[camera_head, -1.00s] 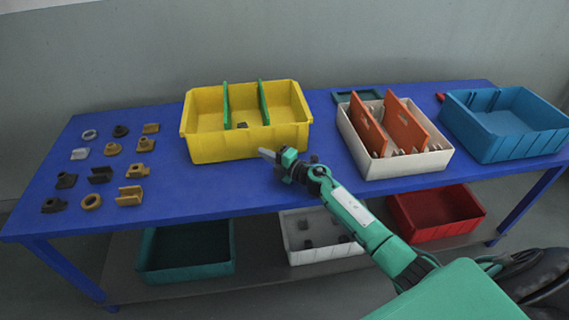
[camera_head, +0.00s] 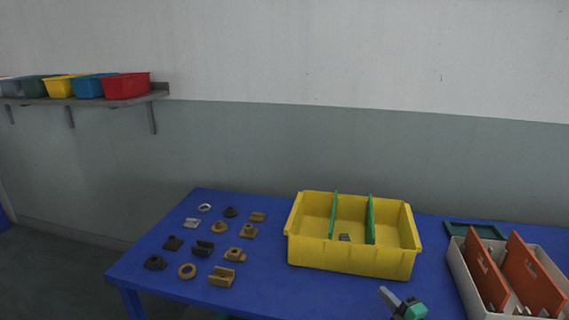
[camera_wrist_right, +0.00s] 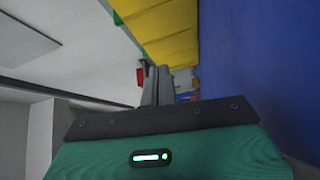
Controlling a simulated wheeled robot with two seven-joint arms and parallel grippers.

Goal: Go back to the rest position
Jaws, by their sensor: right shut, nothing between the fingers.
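My right gripper (camera_head: 388,296) shows at the bottom edge of the head view, in front of the yellow bin (camera_head: 350,260) and apart from it. Its fingers are together and hold nothing. In the right wrist view the closed fingers (camera_wrist_right: 157,84) point toward the yellow bin (camera_wrist_right: 170,30), with the blue table (camera_wrist_right: 245,60) at the right. Most of my right arm is out of the head view. My left gripper is in neither view.
The yellow bin has green dividers (camera_head: 370,220) and a small grey part inside. A white bin (camera_head: 462,282) with orange dividers stands right. A wall shelf (camera_head: 150,95) holds coloured bins.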

